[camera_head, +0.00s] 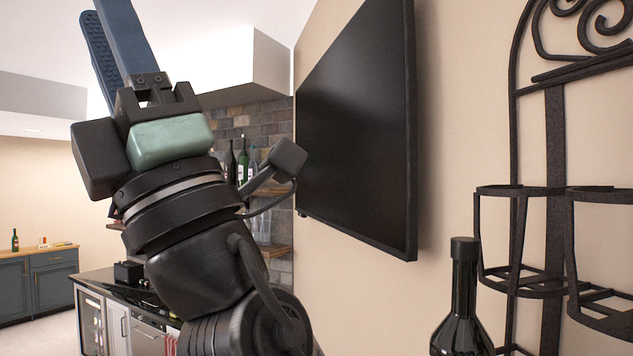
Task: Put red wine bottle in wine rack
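A dark bottle (462,325) with a black capped neck stands upright at the bottom, right of centre. Its lower part is cut off by the frame and no label shows. A black wrought-iron wine rack (555,150) with scrolls and ring-shaped holders is at the right by the wall, partly out of frame. The holders in view look empty. My gripper (112,40) is raised at the upper left, well away from the bottle and the rack. Its two blue fingers point up and overlap in view, with tips near or beyond the top edge. Nothing is seen between them.
A large black wall screen (362,130) hangs between my arm and the rack. Several bottles (243,160) stand on a shelf by the brick wall behind my arm. Another bottle (15,240) stands on a far cabinet (38,284). A dark counter (106,283) is at the lower left.

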